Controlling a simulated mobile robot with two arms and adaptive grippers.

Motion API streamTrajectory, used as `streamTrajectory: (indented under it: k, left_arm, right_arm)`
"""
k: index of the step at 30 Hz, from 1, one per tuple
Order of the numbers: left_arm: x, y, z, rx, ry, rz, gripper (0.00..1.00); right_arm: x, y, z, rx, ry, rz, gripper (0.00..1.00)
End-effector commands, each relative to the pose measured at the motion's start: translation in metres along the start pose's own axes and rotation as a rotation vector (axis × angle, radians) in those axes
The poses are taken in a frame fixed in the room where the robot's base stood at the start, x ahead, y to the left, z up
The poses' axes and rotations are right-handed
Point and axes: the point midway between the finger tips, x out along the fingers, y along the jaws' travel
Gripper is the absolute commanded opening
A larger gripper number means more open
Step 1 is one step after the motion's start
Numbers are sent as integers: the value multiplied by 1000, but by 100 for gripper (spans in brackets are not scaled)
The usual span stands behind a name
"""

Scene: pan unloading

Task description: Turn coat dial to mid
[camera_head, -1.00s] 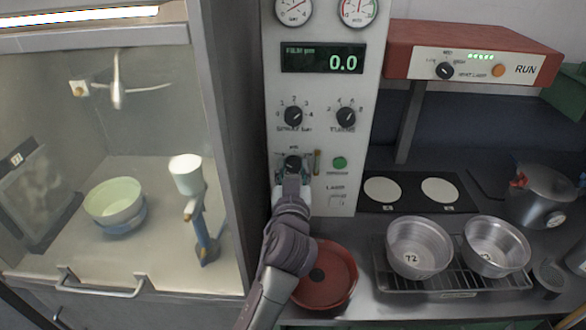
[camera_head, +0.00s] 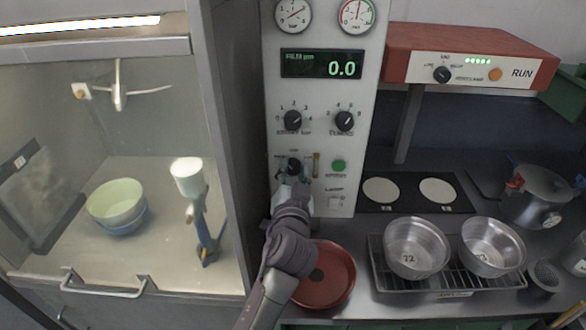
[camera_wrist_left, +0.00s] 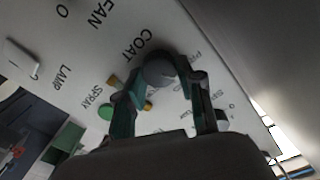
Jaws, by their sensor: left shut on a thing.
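The coat dial (camera_head: 293,165) is a small dark knob low on the pale upright control panel (camera_head: 340,200). It also shows in the left wrist view as a dark grey round knob (camera_wrist_left: 158,71) beside the word COAT. My left gripper (camera_head: 292,179) reaches up to it from below, with its green-grey fingers shut on the knob, one on each side. The fingers cover part of the dial's surroundings, and I cannot read its exact setting. My right gripper is out of view.
Two more dials (camera_head: 292,121) (camera_head: 345,121) sit above, under a display (camera_head: 322,65) reading 0.0. A green button (camera_head: 338,166) is close to the right. A red pan (camera_head: 326,276) lies below the arm. Two metal pans (camera_head: 416,248) (camera_head: 492,246) stand on a rack at right.

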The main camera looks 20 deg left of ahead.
Motion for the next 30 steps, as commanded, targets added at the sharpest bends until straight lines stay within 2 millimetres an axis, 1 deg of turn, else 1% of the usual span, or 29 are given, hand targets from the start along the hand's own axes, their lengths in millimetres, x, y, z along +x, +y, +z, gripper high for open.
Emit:
streamTrajectory:
  k: [1,6,15,21,30]
  left_arm:
    - [0,-1,-3,46,2,-1,3]
    - [0,-1,-3,203,3,-1,3]
    - [0,0,-3,422,4,-2,3]
    - [0,0,-2,513,5,-3,3]
    - [0,1,-2,564,5,-3,3]
  right_arm:
    - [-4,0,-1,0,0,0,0]
    - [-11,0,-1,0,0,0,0]
    - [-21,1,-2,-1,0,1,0]
    - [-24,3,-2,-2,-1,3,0]
    - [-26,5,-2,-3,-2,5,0]
